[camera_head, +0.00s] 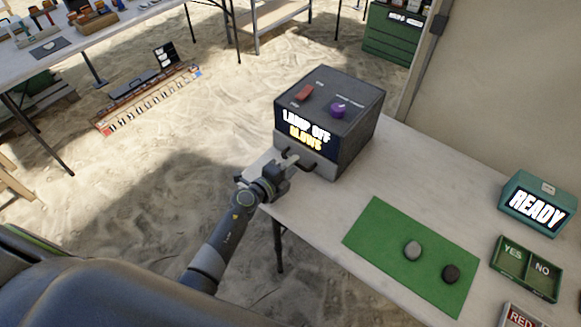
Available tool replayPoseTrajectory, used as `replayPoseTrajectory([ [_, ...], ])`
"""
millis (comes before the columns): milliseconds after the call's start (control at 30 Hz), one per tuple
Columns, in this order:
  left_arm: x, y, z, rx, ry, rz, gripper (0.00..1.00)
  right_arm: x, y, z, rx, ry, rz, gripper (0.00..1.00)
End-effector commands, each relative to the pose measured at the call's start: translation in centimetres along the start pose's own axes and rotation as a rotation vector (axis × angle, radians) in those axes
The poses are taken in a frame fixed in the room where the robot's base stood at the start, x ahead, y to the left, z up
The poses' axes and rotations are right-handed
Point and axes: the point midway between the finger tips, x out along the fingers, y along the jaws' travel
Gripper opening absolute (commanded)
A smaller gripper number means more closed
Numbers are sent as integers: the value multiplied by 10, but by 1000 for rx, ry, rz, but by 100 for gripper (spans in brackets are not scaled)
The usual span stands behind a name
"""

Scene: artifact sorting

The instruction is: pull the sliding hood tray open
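The hood is a dark grey box (358,100) at the back of the white table. Its front has a lit sign reading "LAMP OFF" and "GLOWS", and its top has a red switch (304,92) and a purple knob (338,110). Its sliding tray front (322,167) is the grey strip along the bottom, with a dark handle (309,165). The tray front looks flush with the box. My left gripper (289,163) is right at the handle's left part. Its fingers are small and overlap the handle, so I cannot tell whether they grip it. My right gripper is not in view.
A green mat (385,250) holds a grey stone (412,250) and a dark stone (450,273). A teal "READY" box (539,203) and a green YES/NO tray (526,268) stand at the right. The table's left edge runs below my gripper, with open sand beyond.

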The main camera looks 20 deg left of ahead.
Motion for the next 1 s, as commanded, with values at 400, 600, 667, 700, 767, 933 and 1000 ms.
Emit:
replayPoseTrajectory([
  [400, 0, 0, 0, 0, 0, 0, 0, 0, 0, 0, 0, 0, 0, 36],
  [600, -3, 1, 0, -1, 0, 1, 0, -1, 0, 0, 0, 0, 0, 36],
  [667, -10, 2, 0, -1, 0, 2, 0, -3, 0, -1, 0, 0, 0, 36],
  [700, -16, 4, 0, -2, -1, 4, 0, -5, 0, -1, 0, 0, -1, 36],
  [767, -29, 6, 0, -2, -1, 4, 0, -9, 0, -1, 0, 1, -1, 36],
  [933, -70, 16, 0, -3, -1, 7, 0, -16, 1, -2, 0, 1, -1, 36],
  [1000, -86, 20, 1, -1, -1, 6, 0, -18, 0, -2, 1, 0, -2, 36],
])
